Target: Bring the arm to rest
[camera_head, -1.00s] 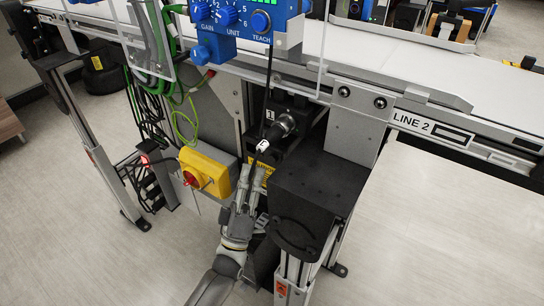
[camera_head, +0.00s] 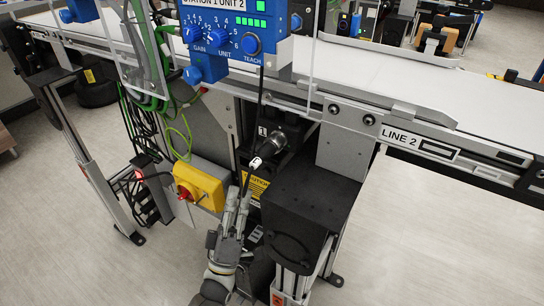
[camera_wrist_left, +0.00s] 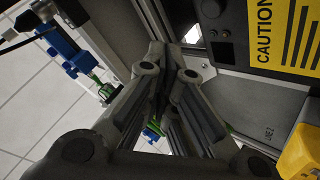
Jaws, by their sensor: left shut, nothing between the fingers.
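My left gripper (camera_head: 243,192) reaches up from the bottom of the head view. It is between the yellow switch box (camera_head: 198,184) on its left and a black block (camera_head: 308,200) on its right. Its fingers are together and hold nothing. In the left wrist view the fingers (camera_wrist_left: 166,72) come together near the middle, with no object between them. I cannot tell whether the fingertips touch the machine behind them. My right gripper is in neither view.
A blue control unit (camera_head: 235,28) hangs above, with a dark cable running down from it. Green cables (camera_head: 148,62) hang at left. The LINE 2 conveyor (camera_head: 470,110) crosses behind. A yellow caution label (camera_wrist_left: 287,36) is close at right in the wrist view.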

